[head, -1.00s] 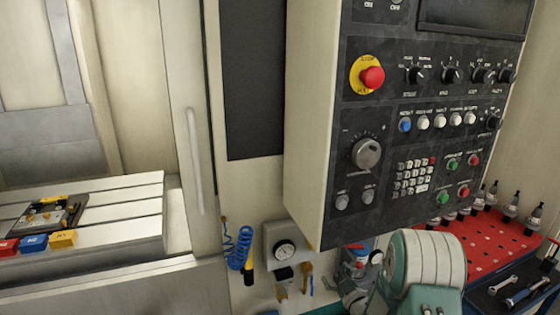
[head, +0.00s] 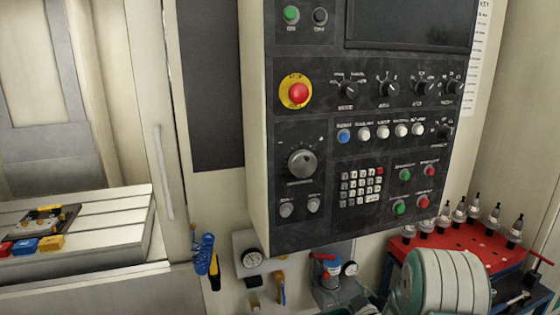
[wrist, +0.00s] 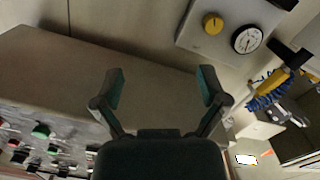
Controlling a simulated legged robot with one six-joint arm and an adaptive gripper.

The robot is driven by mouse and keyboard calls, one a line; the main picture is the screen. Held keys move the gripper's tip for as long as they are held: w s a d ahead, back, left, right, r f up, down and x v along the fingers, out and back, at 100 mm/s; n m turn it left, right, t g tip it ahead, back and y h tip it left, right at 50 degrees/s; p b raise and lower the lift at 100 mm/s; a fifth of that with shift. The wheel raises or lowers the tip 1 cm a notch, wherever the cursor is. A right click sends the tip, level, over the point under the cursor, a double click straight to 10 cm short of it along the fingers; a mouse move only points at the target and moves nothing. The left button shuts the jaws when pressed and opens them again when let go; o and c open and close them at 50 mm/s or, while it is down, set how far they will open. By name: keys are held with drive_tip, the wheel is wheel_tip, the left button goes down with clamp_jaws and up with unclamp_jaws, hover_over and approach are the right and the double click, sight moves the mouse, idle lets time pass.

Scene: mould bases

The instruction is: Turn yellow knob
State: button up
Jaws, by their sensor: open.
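The yellow knob (wrist: 212,23) is round, with a dark mark at its top, and sits on a light grey plate (wrist: 203,45) in the upper right of the wrist view. A white dial gauge (wrist: 247,39) is beside it. My gripper (wrist: 160,88) is open and empty, its two fingers spread wide in the wrist view. The knob is above and right of the fingers in that picture, apart from them. In the head view the gauge (head: 251,258) shows below the control panel, but I cannot make out the knob.
The control panel (head: 300,215) juts out above the gauge, with a red button (head: 299,93) on a yellow ring. A blue coiled hose (head: 203,255) hangs left of the gauge. A regulator (head: 327,280) is to its right. A red tool tray (head: 465,245) stands at right.

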drive_tip(key=s+r+m+g+h, duration=0.2)
drive_tip(key=s+r+h, duration=0.15)
drive_tip(key=r, duration=0.45)
drive_tip(key=s+r+m+g+h, duration=0.2)
drive_tip(key=s+r, duration=0.3)
drive_tip(key=r, duration=0.3)
drive_tip(key=s+a+r+m+g, duration=0.2)
drive_tip(key=s+g, duration=0.1)
drive_tip(key=s, duration=1.1)
drive_tip(key=s+a+r+m+g, duration=0.2)
drive_tip(key=s+a+g, duration=0.1)
drive_tip(key=s, duration=1.1)
drive_tip(key=shift+s+r+g+y, duration=0.15)
drive_tip(key=shift+g+y, duration=0.2)
drive_tip(key=shift+g, duration=0.25)
